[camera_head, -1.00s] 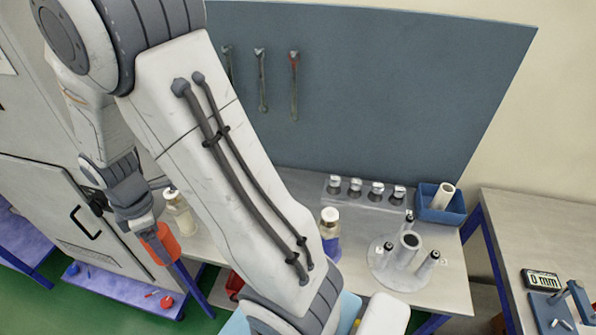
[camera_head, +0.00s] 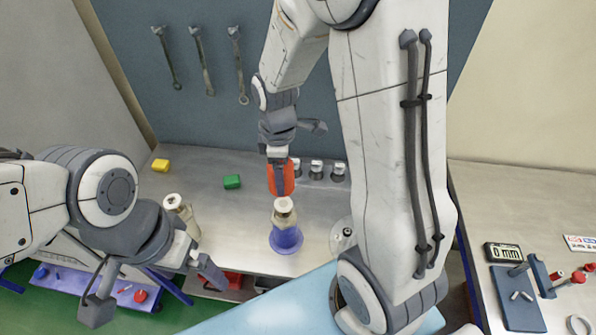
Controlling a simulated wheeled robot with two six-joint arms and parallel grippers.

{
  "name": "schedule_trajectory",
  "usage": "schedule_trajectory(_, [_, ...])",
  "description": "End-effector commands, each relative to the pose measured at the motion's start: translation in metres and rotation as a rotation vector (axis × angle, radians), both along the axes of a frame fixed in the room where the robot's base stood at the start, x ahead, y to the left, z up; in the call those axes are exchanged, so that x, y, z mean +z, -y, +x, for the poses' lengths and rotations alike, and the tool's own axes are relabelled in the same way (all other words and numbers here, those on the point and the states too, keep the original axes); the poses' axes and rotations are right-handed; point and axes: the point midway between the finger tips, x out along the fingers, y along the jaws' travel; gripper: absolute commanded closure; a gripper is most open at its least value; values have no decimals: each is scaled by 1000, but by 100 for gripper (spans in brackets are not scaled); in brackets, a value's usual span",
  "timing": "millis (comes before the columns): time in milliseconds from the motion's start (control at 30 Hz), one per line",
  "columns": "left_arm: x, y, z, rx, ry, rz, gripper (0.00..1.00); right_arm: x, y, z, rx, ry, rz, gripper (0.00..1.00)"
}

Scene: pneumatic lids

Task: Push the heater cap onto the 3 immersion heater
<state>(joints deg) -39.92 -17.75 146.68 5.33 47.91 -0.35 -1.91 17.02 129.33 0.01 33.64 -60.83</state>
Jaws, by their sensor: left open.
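My left gripper (camera_head: 150,285) is open and empty at the lower left, in front of the bench edge. My right arm crosses the right half of the view; its gripper (camera_head: 288,142) is above the bench. An orange-red cylinder (camera_head: 281,182) shows directly below it, but I cannot tell whether the fingers close on it. The cylinder is just behind and above a bottle with blue contents and a pale top (camera_head: 286,234). I cannot make out a number 3 or name the immersion heater or its cap with certainty. A round pale base (camera_head: 341,236) is mostly hidden behind my right arm.
Several small metal-topped pieces (camera_head: 316,170) stand in a row at the bench's back. A pale bottle (camera_head: 184,216), a green block (camera_head: 232,182) and a yellow block (camera_head: 160,165) stand left. Wrenches (camera_head: 202,62) hang on the board. The right table holds a gauge (camera_head: 503,253).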

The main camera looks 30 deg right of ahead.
Motion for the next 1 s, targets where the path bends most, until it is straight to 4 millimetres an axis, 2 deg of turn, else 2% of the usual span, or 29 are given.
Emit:
schedule_trajectory(400, [3,0,0,0,0,0,0,1,0,0,1,-1,0,82])
schedule_trajectory(1000, [-38,0,0,-1,0,0,0,-51,0,0,0,-1,0,82])
